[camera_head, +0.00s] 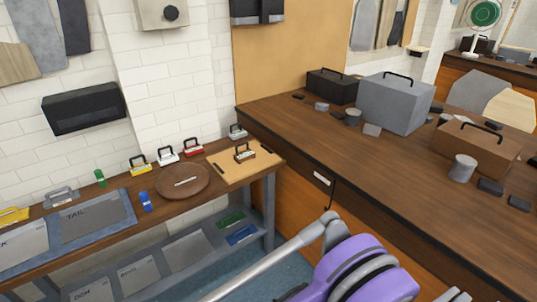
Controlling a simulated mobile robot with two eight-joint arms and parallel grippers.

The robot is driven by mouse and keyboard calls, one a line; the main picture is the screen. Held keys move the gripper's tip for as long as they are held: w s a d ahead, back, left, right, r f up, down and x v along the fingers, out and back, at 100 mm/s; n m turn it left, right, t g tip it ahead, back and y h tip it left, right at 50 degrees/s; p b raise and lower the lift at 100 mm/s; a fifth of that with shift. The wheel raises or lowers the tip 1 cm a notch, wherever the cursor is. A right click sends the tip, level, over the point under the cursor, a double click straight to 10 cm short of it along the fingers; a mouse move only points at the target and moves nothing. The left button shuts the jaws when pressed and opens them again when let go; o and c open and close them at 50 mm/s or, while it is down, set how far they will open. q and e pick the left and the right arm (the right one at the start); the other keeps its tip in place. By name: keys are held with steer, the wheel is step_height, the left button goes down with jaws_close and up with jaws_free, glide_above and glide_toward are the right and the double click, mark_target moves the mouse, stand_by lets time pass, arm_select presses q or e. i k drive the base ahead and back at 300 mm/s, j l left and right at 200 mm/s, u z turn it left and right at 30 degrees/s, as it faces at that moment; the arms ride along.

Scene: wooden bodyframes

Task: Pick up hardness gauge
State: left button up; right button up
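No item carries a readable hardness gauge label, so I cannot tell which one it is. Several small handled devices stand on the wooden bench (110,205) at the left: a yellow one (140,165), a white one (168,154), a red one (194,148) and a grey one (237,132). A brown handled device (244,153) sits on a light wooden board (228,170). A small pale bar (186,182) lies on a round brown plate (170,190). Neither of my grippers shows; only grey and purple arm parts show at the bottom.
A long brown counter (330,140) at the right holds a large grey box (393,106), a brown box (478,146) and a grey cylinder (462,169).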

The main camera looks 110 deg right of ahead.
mark_target(241, 157)
steer(key=z, duration=3.65)
steer(key=u, duration=1.75)
steer(key=i+l, duration=0.15)
steer(key=l, duration=0.25)
steer(key=i+l, duration=0.15)
steer(key=l, duration=0.25)
steer(key=i+l+z, duration=0.1)
steer(key=l, duration=0.3)
steer(key=i+l, duration=0.2)
steer(key=l, duration=0.2)
steer(key=i+l, duration=0.2)
steer(key=l, duration=0.2)
